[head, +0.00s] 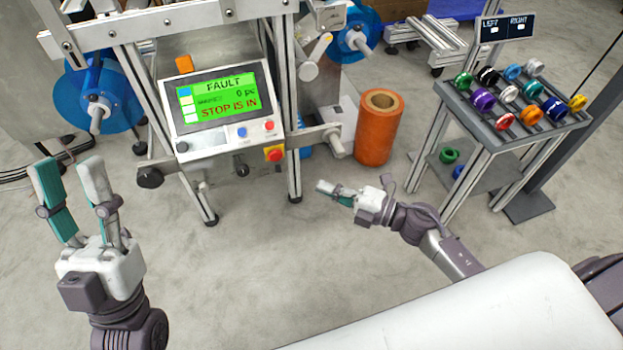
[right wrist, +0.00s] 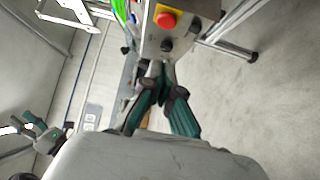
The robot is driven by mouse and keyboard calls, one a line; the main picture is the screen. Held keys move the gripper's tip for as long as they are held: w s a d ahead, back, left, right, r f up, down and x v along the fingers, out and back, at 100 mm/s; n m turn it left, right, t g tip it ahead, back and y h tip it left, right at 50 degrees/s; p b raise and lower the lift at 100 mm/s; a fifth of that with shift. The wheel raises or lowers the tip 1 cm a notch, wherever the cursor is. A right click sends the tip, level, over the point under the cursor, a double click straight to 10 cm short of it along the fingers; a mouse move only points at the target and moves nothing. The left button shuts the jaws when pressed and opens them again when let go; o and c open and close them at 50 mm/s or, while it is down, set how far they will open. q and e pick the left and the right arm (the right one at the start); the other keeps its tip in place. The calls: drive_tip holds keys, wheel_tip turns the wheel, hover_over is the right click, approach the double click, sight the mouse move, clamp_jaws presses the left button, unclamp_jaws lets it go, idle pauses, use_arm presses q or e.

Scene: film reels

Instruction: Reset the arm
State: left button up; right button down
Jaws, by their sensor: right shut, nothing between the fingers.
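My left gripper (head: 75,195) is at the left of the head view, pointing up with its two fingers apart and nothing between them. My right gripper (head: 330,190) is right of centre in the head view, above the floor and pointing left toward the machine. In the right wrist view its fingers (right wrist: 162,75) meet at the tips, with nothing held. A red emergency stop button (head: 274,154) sits on the machine's yellow-backed box, up and left of the right gripper. It also shows in the right wrist view (right wrist: 167,20), beyond the fingertips and apart from them.
The machine's screen (head: 217,97) reads "FAULT" and "STOP IS IN". An orange roll (head: 378,128) stands on the floor behind my right gripper. A rack (head: 492,130) with several coloured reels stands at the right. The floor (head: 250,270) in front of the machine is clear.

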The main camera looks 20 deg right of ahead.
drive_tip(key=shift+s+d, duration=0.25)
idle(0.4)
